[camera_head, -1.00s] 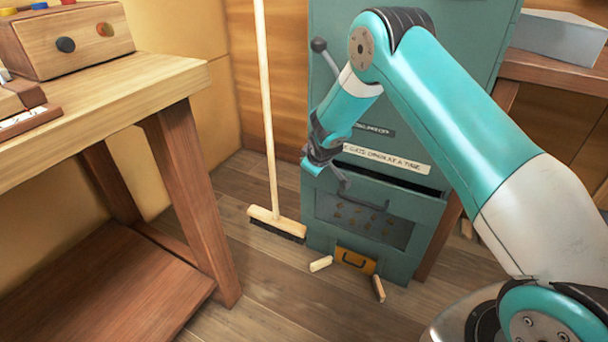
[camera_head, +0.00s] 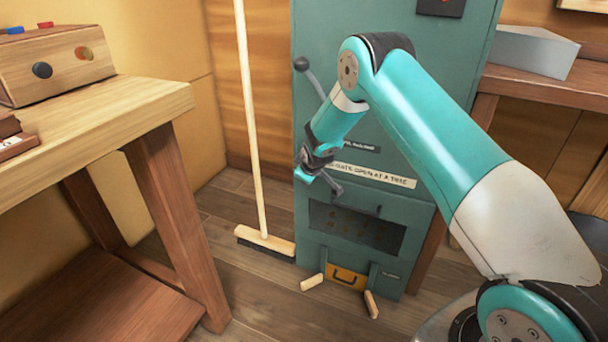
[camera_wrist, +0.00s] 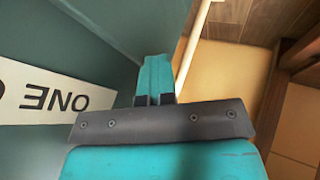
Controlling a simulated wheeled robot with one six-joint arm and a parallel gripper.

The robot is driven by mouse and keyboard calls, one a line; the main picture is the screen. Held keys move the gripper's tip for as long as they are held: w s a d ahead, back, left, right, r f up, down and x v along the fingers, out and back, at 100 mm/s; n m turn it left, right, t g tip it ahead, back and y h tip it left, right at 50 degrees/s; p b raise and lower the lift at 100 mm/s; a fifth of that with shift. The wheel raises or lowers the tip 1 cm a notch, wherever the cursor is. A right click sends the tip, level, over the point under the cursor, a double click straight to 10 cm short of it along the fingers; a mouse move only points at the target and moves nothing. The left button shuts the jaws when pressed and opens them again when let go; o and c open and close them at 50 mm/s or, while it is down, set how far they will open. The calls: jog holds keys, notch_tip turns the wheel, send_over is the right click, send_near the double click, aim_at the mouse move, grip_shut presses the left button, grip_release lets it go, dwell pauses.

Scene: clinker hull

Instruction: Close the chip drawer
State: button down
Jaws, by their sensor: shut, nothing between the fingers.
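The chip drawer (camera_head: 392,236) appears to be the windowed teal front low on the teal cabinet (camera_head: 440,110). Its window is dark, with faint yellowish pieces behind it, and a dark bar handle sits near its top. Its front looks flush with the cabinet, and no dark gap shows above it. My gripper (camera_head: 304,177) is shut and empty, above and left of the window, near the cabinet's left edge. In the wrist view the teal fingers (camera_wrist: 155,80) are together beside a white label (camera_wrist: 45,97). Whether they touch the cabinet is unclear.
A yellow-orange piece with a handle (camera_head: 347,277) sits at the cabinet's foot, with wooden blocks (camera_head: 312,282) on the floor. A broom (camera_head: 266,242) leans left of the cabinet. A wooden workbench (camera_head: 110,105) stands at left; a grey box (camera_head: 530,55) rests on a right bench.

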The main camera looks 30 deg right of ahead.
jog(key=s+a+r+m+g+y+p, duration=0.1)
jog(key=s+a+r+y+p, duration=0.1)
jog(key=s+a+r, duration=0.8)
jog(key=s+a+r+g+y+p, duration=0.2)
jog(key=s+a+r, duration=0.3)
jog(key=s+r, duration=0.75)
jog(key=s+a+r+g+y, duration=0.1)
jog(key=s+r, duration=0.2)
jog(key=s, duration=0.5)
jog(key=s+a+r+n+g, duration=0.1)
jog(key=s+a+r+g, duration=0.15)
jog(key=s, duration=0.45)
jog(key=s+a+r+g+y, duration=0.1)
jog(key=s+r, duration=0.2)
jog(key=s, duration=0.5)
notch_tip(320, 180, up, 26)
jog(key=p, duration=2.6)
jog(key=shift+r, duration=0.25)
jog(key=shift+d, duration=0.1)
